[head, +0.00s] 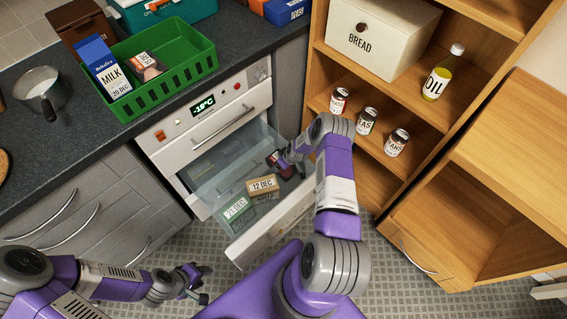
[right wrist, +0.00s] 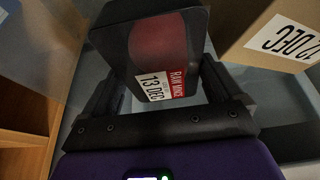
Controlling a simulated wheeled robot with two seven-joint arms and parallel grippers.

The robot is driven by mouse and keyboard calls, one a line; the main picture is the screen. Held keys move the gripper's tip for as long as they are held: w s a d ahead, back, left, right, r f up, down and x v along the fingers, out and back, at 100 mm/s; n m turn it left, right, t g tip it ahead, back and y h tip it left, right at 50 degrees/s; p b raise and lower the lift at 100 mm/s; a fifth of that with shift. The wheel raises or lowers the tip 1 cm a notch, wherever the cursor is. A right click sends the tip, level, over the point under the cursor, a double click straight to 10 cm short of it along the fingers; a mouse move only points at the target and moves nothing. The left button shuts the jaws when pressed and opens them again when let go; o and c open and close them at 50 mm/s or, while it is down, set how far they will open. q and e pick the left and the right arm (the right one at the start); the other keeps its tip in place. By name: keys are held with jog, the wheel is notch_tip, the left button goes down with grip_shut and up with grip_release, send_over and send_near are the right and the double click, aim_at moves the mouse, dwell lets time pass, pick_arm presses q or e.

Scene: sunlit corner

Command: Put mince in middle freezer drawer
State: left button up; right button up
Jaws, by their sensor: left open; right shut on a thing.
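The mince (right wrist: 160,45) is a dark tray with a red window and a label reading raw mince, 13 DEC. My right gripper (right wrist: 163,88) is shut on it, one finger on each side. In the head view the mince (head: 274,159) is partly hidden by the right gripper (head: 285,164), within the outline of a pulled-out freezer drawer (head: 229,176). I cannot tell whether it touches the drawer floor. The drawer has clear walls and a white front. My left gripper (head: 193,283) is open and empty, low above the floor.
A tan box (head: 263,186) marked 12 DEC and a green-labelled box (head: 237,208) lie in the drawer, left of the mince. A green basket (head: 165,65) with milk stands on the counter. Wooden shelves (head: 400,160) with cans rise close right of my right arm.

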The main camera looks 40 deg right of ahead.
jog(key=shift+f+b, duration=0.55)
jog(key=shift+b, duration=0.1)
jog(key=o, duration=1)
jog(key=shift+r, duration=0.1)
